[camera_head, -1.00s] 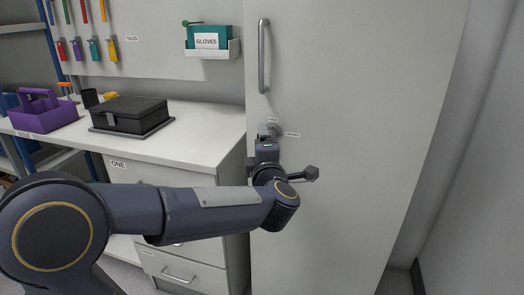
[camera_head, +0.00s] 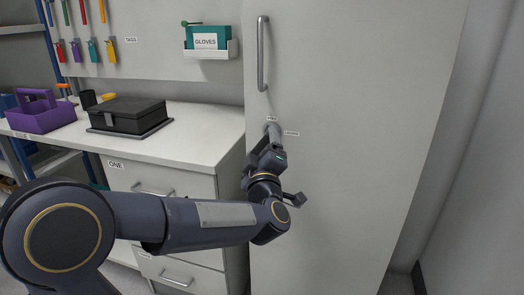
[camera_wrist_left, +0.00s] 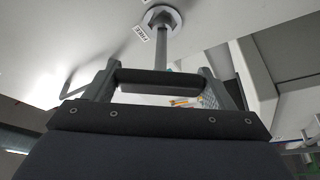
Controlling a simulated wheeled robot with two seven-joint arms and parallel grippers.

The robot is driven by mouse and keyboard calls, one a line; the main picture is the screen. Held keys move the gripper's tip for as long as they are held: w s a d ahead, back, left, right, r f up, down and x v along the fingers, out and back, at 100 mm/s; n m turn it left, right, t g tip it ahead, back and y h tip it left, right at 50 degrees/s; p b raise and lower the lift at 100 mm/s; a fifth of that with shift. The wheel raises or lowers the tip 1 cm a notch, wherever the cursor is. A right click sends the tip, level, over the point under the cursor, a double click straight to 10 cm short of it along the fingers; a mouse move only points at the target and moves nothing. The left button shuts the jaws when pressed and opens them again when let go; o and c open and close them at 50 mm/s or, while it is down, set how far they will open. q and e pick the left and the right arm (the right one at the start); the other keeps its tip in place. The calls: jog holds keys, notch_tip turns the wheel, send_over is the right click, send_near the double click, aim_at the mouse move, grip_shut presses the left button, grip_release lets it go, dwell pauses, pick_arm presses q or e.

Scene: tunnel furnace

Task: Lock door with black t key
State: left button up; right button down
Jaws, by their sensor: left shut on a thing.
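The tall pale cabinet door (camera_head: 350,120) fills the middle right in the head view. Its round lock (camera_head: 272,127) sits below the long handle, and also shows at the top of the wrist view (camera_wrist_left: 161,17). My left gripper (camera_head: 270,148) is just below the lock, tilted. In the wrist view its fingers (camera_wrist_left: 158,84) are shut on the dark crossbar of the black T key (camera_wrist_left: 157,83). The key's grey shaft runs from the bar up to the lock. How deep it sits is hidden. My right gripper is not in view.
A vertical door handle (camera_head: 262,55) is above the lock. Small labels (camera_head: 291,133) sit beside it. A white counter (camera_head: 190,140) to the left carries a black case (camera_head: 130,113) and a purple caddy (camera_head: 42,113). A glove box (camera_head: 208,40) hangs above.

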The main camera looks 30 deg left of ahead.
pick_arm(q)
jog(key=shift+m, duration=0.5)
jog(key=shift+t, duration=0.3)
jog(key=m+h+b, duration=0.1)
jog(key=m, duration=0.1)
jog(key=shift+a+f+m+t, duration=0.1)
jog(key=shift+f+m+t, duration=0.05)
jog(key=shift+m+t, duration=0.2)
jog(key=shift+m+t+h, duration=0.4)
jog(key=shift+m+t, duration=0.15)
jog(key=shift+m, duration=0.7)
jog(key=m+t+h+b, duration=0.1)
jog(key=m, duration=0.2)
jog(key=shift+m+t+h, duration=0.3)
jog(key=shift+m+h, duration=0.5)
jog(key=shift+m, duration=0.6)
